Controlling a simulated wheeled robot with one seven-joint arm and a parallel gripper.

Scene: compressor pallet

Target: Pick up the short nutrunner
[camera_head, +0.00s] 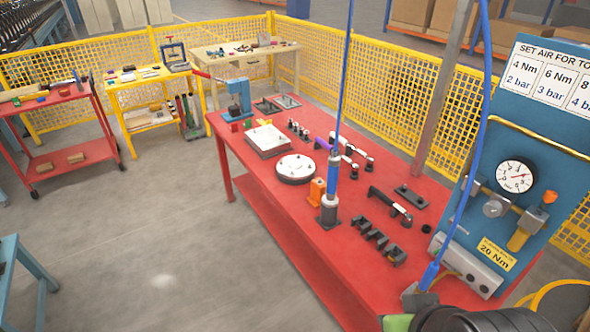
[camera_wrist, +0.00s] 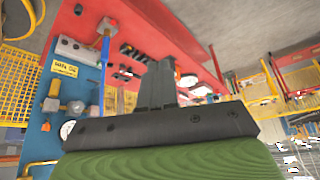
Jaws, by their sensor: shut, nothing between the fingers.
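One blue and grey tool (camera_head: 332,185) stands upright in a dark holder on the red table (camera_head: 350,225). In the head view only part of my green and black arm shows at the bottom right.
The blue panel (camera_head: 540,135) with gauge and valves rises at the right. An orange piece (camera_head: 317,190), a white round plate (camera_head: 296,169), dark blocks (camera_head: 378,243) and several hand tools lie on the red table. Yellow mesh fence (camera_head: 390,95) runs behind.

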